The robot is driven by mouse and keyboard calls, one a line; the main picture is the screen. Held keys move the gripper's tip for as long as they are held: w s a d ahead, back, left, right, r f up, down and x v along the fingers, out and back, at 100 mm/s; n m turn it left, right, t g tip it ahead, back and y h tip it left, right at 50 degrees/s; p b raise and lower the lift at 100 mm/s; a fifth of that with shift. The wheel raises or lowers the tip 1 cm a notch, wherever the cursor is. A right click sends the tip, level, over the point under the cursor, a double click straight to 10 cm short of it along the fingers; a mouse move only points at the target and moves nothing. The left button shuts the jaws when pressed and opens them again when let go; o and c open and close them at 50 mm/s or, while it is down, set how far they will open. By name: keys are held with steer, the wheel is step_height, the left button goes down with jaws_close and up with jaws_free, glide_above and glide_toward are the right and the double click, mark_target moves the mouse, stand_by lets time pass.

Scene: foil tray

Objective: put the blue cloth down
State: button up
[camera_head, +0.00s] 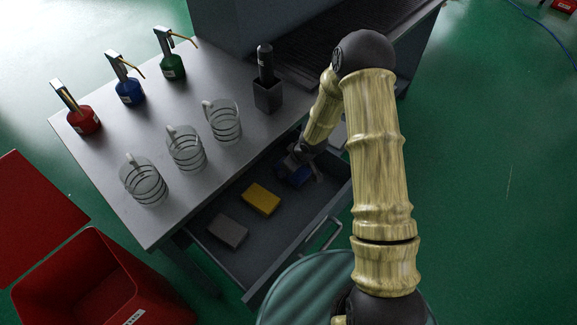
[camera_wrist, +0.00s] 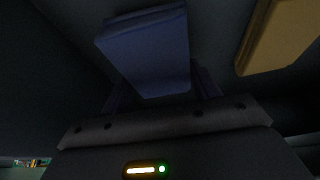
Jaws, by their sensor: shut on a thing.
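The blue cloth (camera_head: 294,176) is a folded block at the back right end of the open drawer (camera_head: 206,241) in the head view. My gripper (camera_head: 305,165) reaches down into the drawer and is shut on the cloth. In the wrist view the blue cloth (camera_wrist: 150,50) stands out between the two fingers of my gripper (camera_wrist: 160,95). Whether the cloth touches the drawer floor cannot be told. My wrist hides part of it in the head view.
A yellow cloth (camera_head: 261,199) and a grey cloth (camera_head: 227,231) lie in the drawer, left of the blue one. The grey table (camera_head: 105,175) above holds several glass mugs (camera_head: 186,149), pump bottles (camera_head: 130,91) and a dark holder (camera_head: 267,96). A red bin (camera_head: 95,280) stands at lower left.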

mark_target(300, 173)
steer(key=shift+w+a+f, duration=0.3)
steer(key=shift+f, duration=0.3)
steer(key=shift+f, duration=0.15)
steer(key=o, duration=1.1)
steer(key=shift+d+r, duration=0.15)
steer(key=shift+r, duration=0.3)
steer(key=p+v, duration=0.2)
steer(key=v, duration=0.9)
steer(key=shift+s+r, duration=0.15)
